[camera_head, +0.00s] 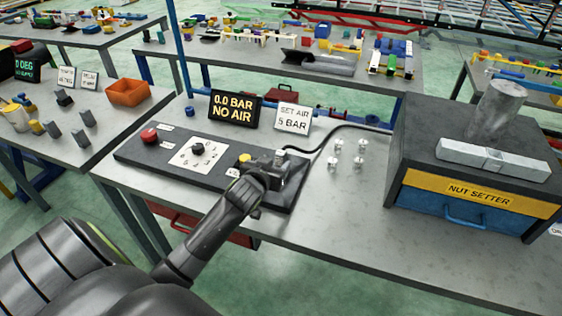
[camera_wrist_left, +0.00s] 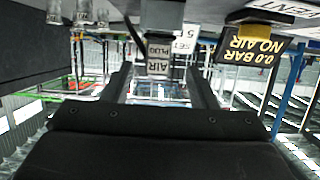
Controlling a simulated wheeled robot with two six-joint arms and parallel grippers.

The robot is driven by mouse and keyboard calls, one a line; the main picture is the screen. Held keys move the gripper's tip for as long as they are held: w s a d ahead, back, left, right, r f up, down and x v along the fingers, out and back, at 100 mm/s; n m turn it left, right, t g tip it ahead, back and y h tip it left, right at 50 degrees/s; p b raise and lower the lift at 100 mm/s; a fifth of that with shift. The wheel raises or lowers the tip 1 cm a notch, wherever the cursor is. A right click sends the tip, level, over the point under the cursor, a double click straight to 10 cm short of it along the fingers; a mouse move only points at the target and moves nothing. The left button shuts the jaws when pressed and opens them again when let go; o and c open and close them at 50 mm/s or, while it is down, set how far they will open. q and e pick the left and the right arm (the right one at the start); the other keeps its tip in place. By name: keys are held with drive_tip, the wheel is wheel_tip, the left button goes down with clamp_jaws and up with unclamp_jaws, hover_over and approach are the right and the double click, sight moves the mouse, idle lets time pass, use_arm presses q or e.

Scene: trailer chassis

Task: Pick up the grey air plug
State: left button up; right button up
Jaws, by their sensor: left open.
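The grey air plug (camera_wrist_left: 162,14) shows as a grey block at the top centre of the left wrist view, by a small "AIR PLUG" label (camera_wrist_left: 158,52). In the head view the plug is mostly hidden by my left gripper (camera_head: 272,166); a pale bit shows just beyond it, where a dark hose (camera_head: 335,129) begins. My left gripper is low over the right end of the dark control panel (camera_head: 128,154). In the left wrist view its two fingers stand apart, one on each side of the label, with nothing seen held. My right gripper is in neither view.
A red button (camera_head: 149,136) and a black knob (camera_head: 197,148) are on the panel. The display (camera_head: 234,107) reads "0.0 BAR NO AIR", beside a "SET AIR 5 BAR" sign (camera_head: 293,117). Several small clear pieces (camera_head: 338,144) stand to the right, before the nut setter box (camera_head: 460,188).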

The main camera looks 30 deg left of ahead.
sight(279, 159)
use_arm(q)
drive_tip(key=shift+w+a+f+p, duration=0.15)
drive_tip(key=shift+w+p, duration=0.15)
drive_tip(key=shift+w, duration=0.35)
drive_tip(key=shift+p+x, duration=0.5)
drive_tip(key=shift+x, duration=1.55)
drive_tip(key=shift+f, duration=0.1)
drive_tip(key=c, duration=1.1)
